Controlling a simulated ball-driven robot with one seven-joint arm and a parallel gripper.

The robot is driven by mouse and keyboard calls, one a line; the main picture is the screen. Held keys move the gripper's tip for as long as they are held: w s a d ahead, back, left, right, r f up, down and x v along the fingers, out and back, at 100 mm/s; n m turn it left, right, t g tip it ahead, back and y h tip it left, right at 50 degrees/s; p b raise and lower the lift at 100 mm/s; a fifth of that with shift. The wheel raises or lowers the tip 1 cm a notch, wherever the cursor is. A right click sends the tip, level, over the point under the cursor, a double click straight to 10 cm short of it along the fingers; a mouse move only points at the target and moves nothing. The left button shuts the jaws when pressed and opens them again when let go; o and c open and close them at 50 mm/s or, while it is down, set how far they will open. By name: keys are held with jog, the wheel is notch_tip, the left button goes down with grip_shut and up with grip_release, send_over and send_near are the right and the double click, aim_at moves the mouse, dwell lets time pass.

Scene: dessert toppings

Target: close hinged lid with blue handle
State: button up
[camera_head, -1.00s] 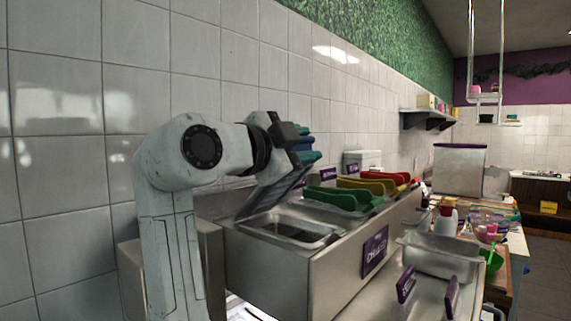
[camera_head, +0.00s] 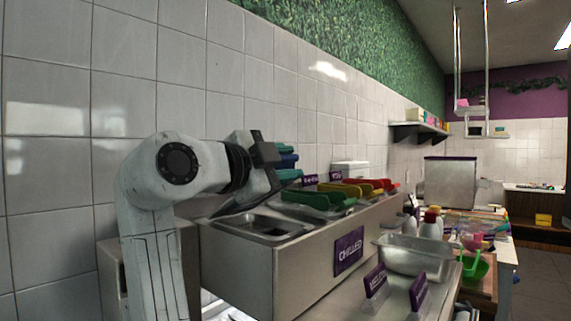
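My gripper (camera_head: 287,161) is at the upper end of my arm, left of the middle. Its two teal fingers point right, one above the other, with the blue handle (camera_head: 288,160) showing between them. I cannot tell whether they press on it. The hinged lid (camera_head: 236,203) is a dark, tilted panel below my gripper, partly hidden by my wrist. It stands partly open over the nearest metal bin (camera_head: 268,226), whose opening shows.
A metal tray (camera_head: 415,257) stands at right. The tiled wall (camera_head: 180,85) is close at left.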

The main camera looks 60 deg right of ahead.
jog(key=o, duration=0.4)
jog(key=shift+w, duration=0.1)
jog(key=shift+c, duration=0.2)
jog(key=b+v, duration=0.1)
jog(key=v, duration=1)
jog(key=shift+c, duration=0.5)
